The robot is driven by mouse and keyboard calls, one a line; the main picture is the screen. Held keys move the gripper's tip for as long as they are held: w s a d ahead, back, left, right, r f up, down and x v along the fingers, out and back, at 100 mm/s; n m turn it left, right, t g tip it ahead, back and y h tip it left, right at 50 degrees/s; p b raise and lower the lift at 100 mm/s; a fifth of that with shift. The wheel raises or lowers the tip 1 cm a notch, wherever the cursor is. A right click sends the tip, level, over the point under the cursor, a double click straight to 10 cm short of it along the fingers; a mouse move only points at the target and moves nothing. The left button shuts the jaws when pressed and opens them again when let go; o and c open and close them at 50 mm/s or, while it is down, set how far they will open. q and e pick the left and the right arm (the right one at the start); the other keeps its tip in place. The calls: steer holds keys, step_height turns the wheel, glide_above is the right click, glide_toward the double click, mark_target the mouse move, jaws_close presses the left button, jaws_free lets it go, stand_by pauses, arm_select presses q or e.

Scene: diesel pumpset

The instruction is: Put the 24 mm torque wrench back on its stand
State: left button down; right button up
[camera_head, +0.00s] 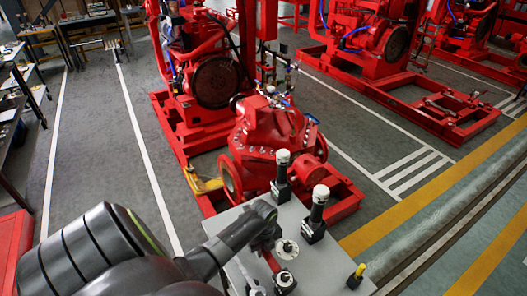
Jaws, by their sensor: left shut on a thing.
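My left arm comes in from the lower left, and my left gripper (266,240) is over the grey table top, seen from behind and partly hidden by its own wrist. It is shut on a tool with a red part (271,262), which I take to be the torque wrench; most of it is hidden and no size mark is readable. Two black tools with white tops, one farther back (282,172) and one nearer (318,207), stand upright in black holders to the right. Two round metal pieces (287,249) (284,280) are just right of the gripper.
The grey table (335,262) has clear space at its right side. A small yellow-topped item (358,272) stands near its right edge. A red pumpset (270,140) is close behind the table. Grey floor is open to the left.

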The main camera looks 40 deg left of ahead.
arm_select(q)
steer(key=shift+f+b, duration=0.7)
steer(key=shift+f, duration=0.25)
stand_by(0.3)
steer(key=c, duration=1.1)
jaws_free()
step_height(320, 180, up, 18)
steer(key=b, duration=0.1)
steer(key=shift+f+b, duration=0.25)
steer(key=shift+b, duration=0.15)
